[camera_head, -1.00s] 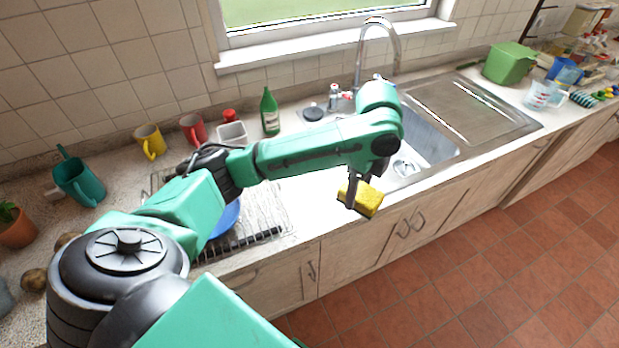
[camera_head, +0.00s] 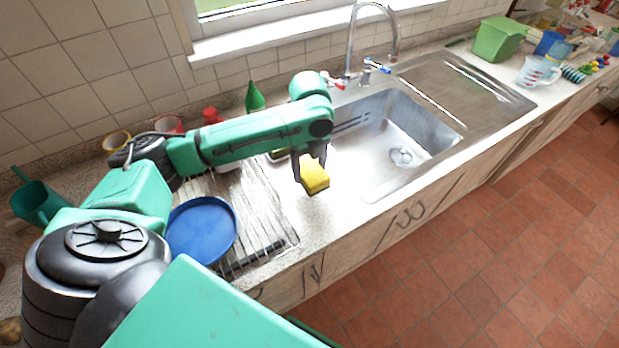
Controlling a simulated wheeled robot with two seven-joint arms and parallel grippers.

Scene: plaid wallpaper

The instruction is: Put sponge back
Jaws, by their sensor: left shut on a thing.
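A yellow sponge (camera_head: 315,178) is held in my left gripper (camera_head: 307,180), which is shut on it. The gripper points down over the counter strip between the dish rack and the sink. The sponge hangs near the counter surface; I cannot tell whether it touches. The steel sink (camera_head: 372,140) is just to its right, its basin empty apart from the drain. Part of the gripper and the sponge's far side are hidden. My right gripper is not in view.
A green bottle (camera_head: 254,97), red mug (camera_head: 169,124) and yellow mug (camera_head: 116,141) stand along the wall. The tap (camera_head: 352,40) rises behind the sink. A green bin (camera_head: 499,40) stands far right.

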